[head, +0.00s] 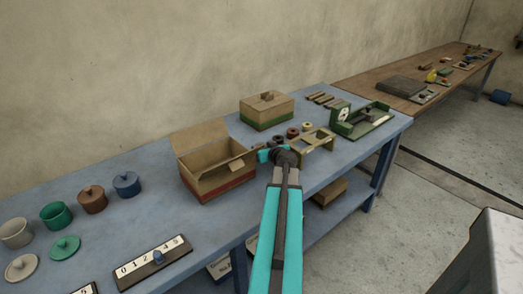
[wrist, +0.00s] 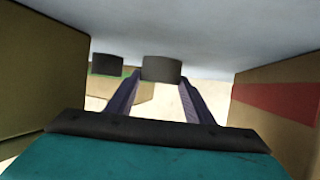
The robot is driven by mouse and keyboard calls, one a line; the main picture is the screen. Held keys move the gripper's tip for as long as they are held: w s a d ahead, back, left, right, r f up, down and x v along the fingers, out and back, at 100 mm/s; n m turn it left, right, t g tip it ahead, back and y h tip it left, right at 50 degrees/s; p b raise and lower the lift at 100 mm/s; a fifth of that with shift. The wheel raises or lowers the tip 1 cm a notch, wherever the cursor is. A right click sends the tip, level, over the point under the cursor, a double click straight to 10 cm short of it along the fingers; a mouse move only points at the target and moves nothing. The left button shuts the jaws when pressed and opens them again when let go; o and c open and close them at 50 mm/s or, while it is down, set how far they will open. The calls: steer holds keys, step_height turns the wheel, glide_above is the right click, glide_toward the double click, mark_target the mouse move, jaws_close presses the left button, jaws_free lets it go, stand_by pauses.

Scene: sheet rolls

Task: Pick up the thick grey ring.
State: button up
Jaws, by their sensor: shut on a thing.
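The thick grey ring (wrist: 161,69) shows in the wrist view as a short dark grey cylinder between the tips of my gripper (wrist: 160,84). My gripper is shut on it, one finger on each side. In the head view my gripper (head: 272,154) is over the blue table beside the open cardboard box, and my own wrist hides the ring there. I cannot tell whether the ring touches the table.
The open cardboard box (head: 215,165) stands close on the left. A wooden stand (head: 312,140) is close on the right. Small rings (head: 292,132) lie behind, by a lidded box (head: 267,110). A green scale (head: 360,120) is further right.

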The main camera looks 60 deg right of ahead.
steer(key=shift+r, duration=0.1)
steer(key=shift+r+b, duration=0.35)
steer(key=shift+r, duration=1)
steer(key=s+a, duration=0.1)
steer(key=s, duration=0.1)
steer(key=s+a+r+b, duration=0.1)
steer(key=s+a, duration=0.1)
steer(key=s+a+b, duration=0.1)
steer(key=s, duration=0.2)
steer(key=shift+a+r, duration=0.15)
steer(key=shift+r+p, duration=0.2)
steer(key=shift+p, duration=0.75)
steer(key=p, duration=0.3)
steer(key=shift+s+r, duration=0.15)
steer(key=shift+s, duration=0.05)
steer(key=s+a+p, duration=0.1)
steer(key=p, duration=0.6)
steer(key=shift+s+p, duration=0.15)
steer(key=shift+p, duration=0.15)
